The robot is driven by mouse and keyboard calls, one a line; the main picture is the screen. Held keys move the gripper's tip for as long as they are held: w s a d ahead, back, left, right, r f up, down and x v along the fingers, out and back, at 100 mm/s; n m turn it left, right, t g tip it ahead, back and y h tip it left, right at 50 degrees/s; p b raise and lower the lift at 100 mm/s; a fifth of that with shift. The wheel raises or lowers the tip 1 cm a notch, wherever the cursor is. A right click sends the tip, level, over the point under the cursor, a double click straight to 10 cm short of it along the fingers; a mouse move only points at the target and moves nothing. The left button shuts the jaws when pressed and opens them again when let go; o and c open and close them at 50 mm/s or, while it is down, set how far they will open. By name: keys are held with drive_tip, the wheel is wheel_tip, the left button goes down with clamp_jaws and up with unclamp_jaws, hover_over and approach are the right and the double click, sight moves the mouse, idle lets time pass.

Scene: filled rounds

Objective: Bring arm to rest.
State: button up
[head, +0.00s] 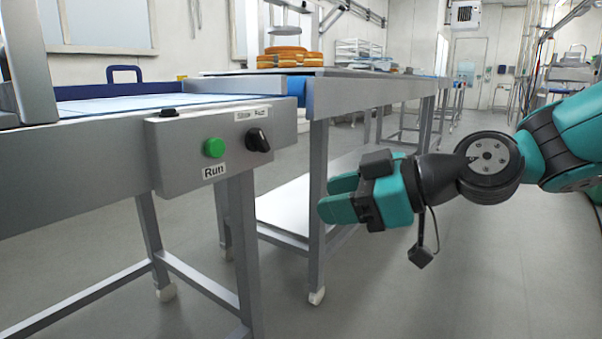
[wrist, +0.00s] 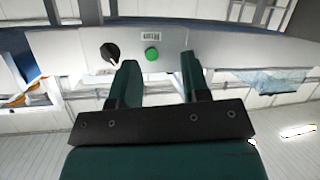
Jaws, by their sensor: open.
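My gripper (head: 341,199) is in the middle of the head view, at the end of my teal and black arm reaching in from the right. It is open and nothing shows between its fingers. It hangs in the air to the right of a grey control box and apart from it in the picture. In the wrist view my gripper's two fingers (wrist: 158,85) stand apart, with the box's green button (wrist: 152,54) and black knob (wrist: 110,52) seen beyond them, upside down.
The control box (head: 225,172) is fixed on a metal conveyor frame (head: 75,180) at the left. Behind my gripper stands a long steel table (head: 365,95) with a lower shelf, bearing orange-brown rounds (head: 290,60). Grey floor (head: 400,300) is clear below my arm.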

drive_tip(key=s+d+f+m+g+h+p, duration=0.2)
drive_tip(key=s+d+m+g+h, duration=0.15)
drive_tip(key=s, duration=0.55)
drive_tip(key=s+d+f+m+g+h+p, duration=0.25)
drive_tip(key=s+d+m+h, duration=0.2)
drive_tip(key=s, duration=0.45)
wheel_tip(320, 180, up, 36)
drive_tip(key=a+p, duration=0.1)
drive_tip(key=p, duration=3.4)
drive_tip(key=shift+p, duration=0.35)
